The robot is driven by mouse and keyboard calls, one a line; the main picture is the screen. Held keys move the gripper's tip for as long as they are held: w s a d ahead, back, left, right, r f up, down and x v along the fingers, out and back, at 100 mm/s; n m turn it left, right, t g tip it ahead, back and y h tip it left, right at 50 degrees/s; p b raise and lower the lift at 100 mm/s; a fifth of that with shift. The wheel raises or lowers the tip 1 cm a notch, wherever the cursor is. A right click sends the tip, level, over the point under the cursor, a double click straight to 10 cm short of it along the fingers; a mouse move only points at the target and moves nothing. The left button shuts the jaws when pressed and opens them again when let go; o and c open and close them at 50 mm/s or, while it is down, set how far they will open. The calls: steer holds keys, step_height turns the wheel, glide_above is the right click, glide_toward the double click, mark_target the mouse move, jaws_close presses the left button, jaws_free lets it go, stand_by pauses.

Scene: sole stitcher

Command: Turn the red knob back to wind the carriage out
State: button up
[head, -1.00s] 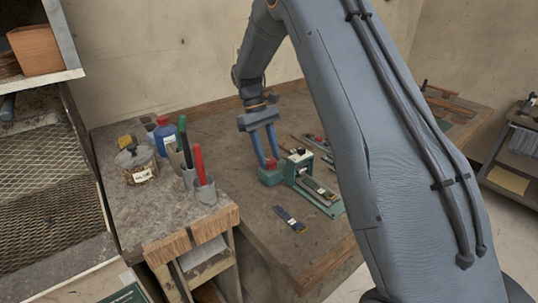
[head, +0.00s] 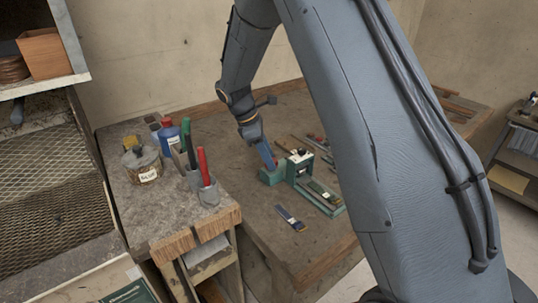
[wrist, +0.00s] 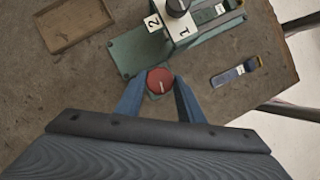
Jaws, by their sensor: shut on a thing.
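The red knob (wrist: 160,81) is round with a pale line on its top. In the wrist view it sits between the two blue fingertips of my gripper (wrist: 157,88), which is shut on it. In the head view my gripper (head: 270,164) reaches down to the left end of the green stitcher (head: 299,172), and the fingers hide the knob there. The carriage cannot be made out clearly.
A blue strip with a yellow end (head: 291,218) lies on the bench in front of the stitcher. A shallow brown tray (wrist: 75,24) shows in the wrist view. A jar (head: 142,165), a blue bottle (head: 169,138) and cups with tools (head: 208,193) stand at the left.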

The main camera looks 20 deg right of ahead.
steer(key=shift+s+n+t+p, duration=0.15)
steer(key=shift+n+t+p, duration=0.3)
steer(key=shift+n, duration=0.65)
steer(key=shift+f, duration=0.1)
steer(key=o, duration=1.1)
steer(key=shift+c, duration=0.2)
steer(key=b+v, duration=0.2)
steer(key=v, duration=0.6)
